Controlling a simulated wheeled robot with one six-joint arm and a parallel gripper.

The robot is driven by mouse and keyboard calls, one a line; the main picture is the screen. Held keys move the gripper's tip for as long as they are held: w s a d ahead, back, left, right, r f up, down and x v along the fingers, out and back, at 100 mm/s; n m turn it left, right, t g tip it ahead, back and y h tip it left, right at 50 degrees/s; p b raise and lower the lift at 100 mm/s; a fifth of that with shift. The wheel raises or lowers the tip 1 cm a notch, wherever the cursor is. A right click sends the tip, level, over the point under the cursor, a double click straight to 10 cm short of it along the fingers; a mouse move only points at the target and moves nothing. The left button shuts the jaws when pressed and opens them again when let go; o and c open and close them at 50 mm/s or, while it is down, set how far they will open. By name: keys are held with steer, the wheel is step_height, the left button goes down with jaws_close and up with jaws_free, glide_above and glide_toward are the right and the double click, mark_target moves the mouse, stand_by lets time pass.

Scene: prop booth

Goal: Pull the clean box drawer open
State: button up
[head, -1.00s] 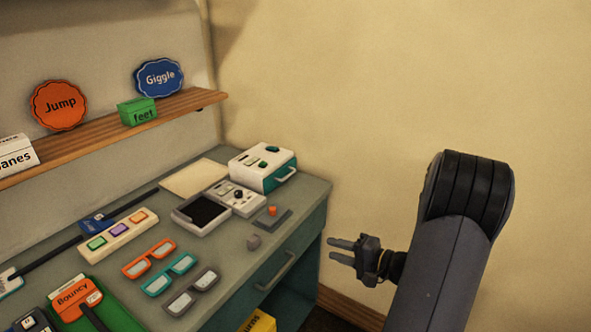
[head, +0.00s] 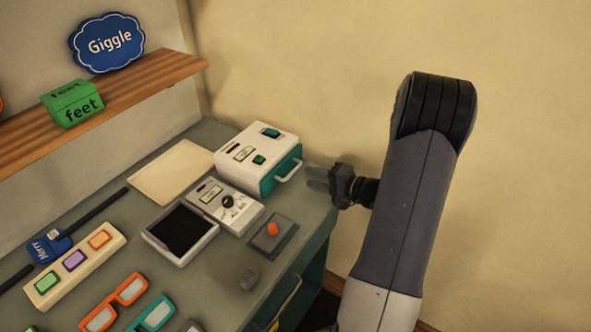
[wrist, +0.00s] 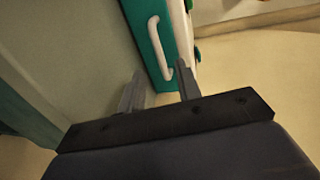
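The clean box (head: 243,154) is a white box with a teal drawer front (head: 271,181) and a pale looped handle (head: 288,170). It stands at the back right of the desk, and its drawer looks shut. My gripper (head: 311,178) is just right of the handle in the head view, apart from it. In the wrist view the fingers (wrist: 160,68) are spread and empty. The handle (wrist: 157,47) lies just beyond the fingertips, roughly between them, against the teal front (wrist: 166,72).
A grey device with a black knob (head: 227,202), a dark-screened tray (head: 181,232) and a plate with an orange knob (head: 283,242) lie before the box. A cream pad (head: 172,173) lies left of it. A plain wall (head: 520,150) stands behind my arm.

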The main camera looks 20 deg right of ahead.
steer(key=p+x, duration=0.1)
steer(key=x, duration=0.5)
steer(key=shift+d, duration=0.1)
steer(key=shift+c, duration=0.2)
jaws_close()
steer(key=shift+s+f, duration=0.1)
